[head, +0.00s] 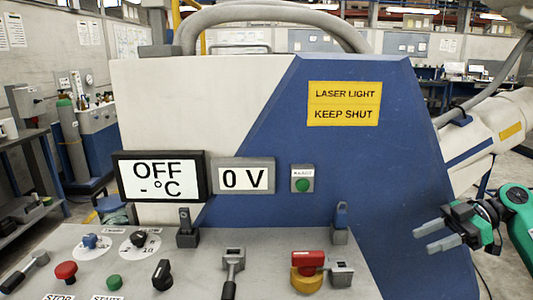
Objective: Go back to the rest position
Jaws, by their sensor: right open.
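My right gripper (431,236) is at the right of the head view, grey fingers pointing left, apart and empty. It is in front of the blue part of the large machine housing (330,200), to the right of the control panel. I cannot tell whether it touches the housing, but a gap seems to show. My left gripper is not in view.
The sloping control panel (130,262) carries a red stop button (66,271), a green button (114,282), knobs, levers and a red-and-yellow switch (307,270). A display (160,177) reads OFF, another (243,177) reads 0 V. A bench (30,137) stands at left.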

